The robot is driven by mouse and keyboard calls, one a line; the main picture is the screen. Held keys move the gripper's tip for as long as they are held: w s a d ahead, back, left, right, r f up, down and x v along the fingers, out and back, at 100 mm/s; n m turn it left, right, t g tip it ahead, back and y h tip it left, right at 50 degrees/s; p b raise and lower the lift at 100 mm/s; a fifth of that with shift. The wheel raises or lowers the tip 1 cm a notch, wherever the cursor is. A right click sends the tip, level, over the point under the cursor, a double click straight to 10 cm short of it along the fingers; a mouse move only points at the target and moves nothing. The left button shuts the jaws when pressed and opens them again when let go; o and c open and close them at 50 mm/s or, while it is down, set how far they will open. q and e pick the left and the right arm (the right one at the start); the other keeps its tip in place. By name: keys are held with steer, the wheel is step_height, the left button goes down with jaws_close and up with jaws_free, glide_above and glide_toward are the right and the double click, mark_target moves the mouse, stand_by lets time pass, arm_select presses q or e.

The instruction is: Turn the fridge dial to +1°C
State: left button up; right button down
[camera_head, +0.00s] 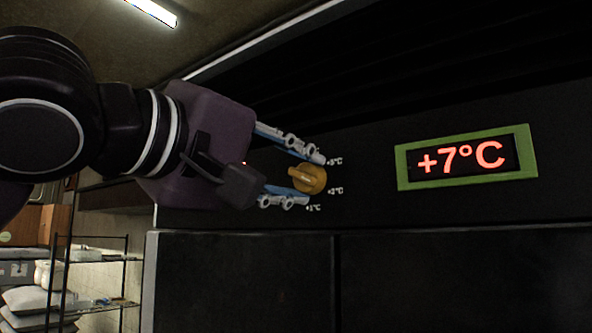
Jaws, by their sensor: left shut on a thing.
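The fridge dial (311,180) is a small yellow-orange knob on the dark upper panel of the fridge. White marks beside it read about +5°C, +2°C and +1°C; the +1°C mark (313,208) is lowest. My left gripper (306,174) comes in from the left and is shut on the dial, one finger above it and one below. Part of the dial and any marks on its left are hidden by the gripper. A green-framed display (403,167) to the right shows +7°C in red. My right gripper is not in view.
Dark fridge doors (430,280) lie below the panel, with a vertical gap between them. A wire shelf (100,259) and stacked pale sacks (35,300) stand at the lower left.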

arm_select(q)
steer(key=m+p, duration=0.1)
steer(key=m, duration=0.5)
steer(key=shift+m, duration=0.3)
steer(key=m+p, duration=0.2)
steer(key=m, duration=0.3)
steer(key=shift+m, duration=0.3)
steer(key=shift+f, duration=0.1)
steer(key=o, duration=1.2)
steer(key=shift+c, duration=0.2)
steer(key=shift+s, duration=0.1)
